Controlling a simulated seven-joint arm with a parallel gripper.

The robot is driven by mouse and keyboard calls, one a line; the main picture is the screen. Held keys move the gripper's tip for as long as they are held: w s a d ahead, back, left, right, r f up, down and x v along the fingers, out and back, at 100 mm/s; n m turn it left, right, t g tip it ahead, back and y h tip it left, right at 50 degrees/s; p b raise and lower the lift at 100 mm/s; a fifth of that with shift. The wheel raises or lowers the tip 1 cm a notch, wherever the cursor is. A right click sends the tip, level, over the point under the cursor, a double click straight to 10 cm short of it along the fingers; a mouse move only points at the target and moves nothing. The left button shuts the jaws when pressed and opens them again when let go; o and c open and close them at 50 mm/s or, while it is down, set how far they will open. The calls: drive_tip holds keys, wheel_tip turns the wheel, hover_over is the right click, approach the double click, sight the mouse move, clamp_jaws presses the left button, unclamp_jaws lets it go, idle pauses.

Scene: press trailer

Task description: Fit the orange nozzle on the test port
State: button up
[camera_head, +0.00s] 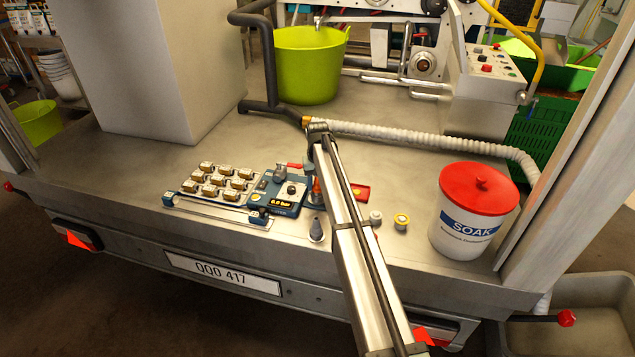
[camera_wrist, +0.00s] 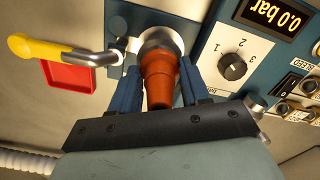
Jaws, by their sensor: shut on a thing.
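The orange nozzle (camera_wrist: 160,80) is between the two blue fingers of my gripper (camera_wrist: 160,88) in the wrist view. My gripper is shut on it. The nozzle's far end meets a round metal collar (camera_wrist: 158,38) on the blue test unit, which looks like the test port. I cannot tell whether the nozzle is seated on it or only lined up. In the head view, the blue test unit (camera_head: 262,187) with a "0.0 bar" display stands on the deck. A bit of orange (camera_head: 317,187) shows at its right, and my arm hides most of that spot.
A grey cone-shaped nozzle (camera_head: 316,231) stands in front of the unit. A red tray (camera_head: 360,191) and two small fittings (camera_head: 401,221) lie right of my arm. A rack of blocks (camera_head: 216,180) is on the left. A SOAK bucket (camera_head: 468,222) stands at right.

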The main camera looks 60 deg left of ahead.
drive_tip(key=o, duration=1.1)
drive_tip(key=shift+c, duration=0.2)
drive_tip(key=shift+r, duration=5.45)
wheel_tip(320, 180, up, 9)
drive_tip(key=shift+d, duration=0.1)
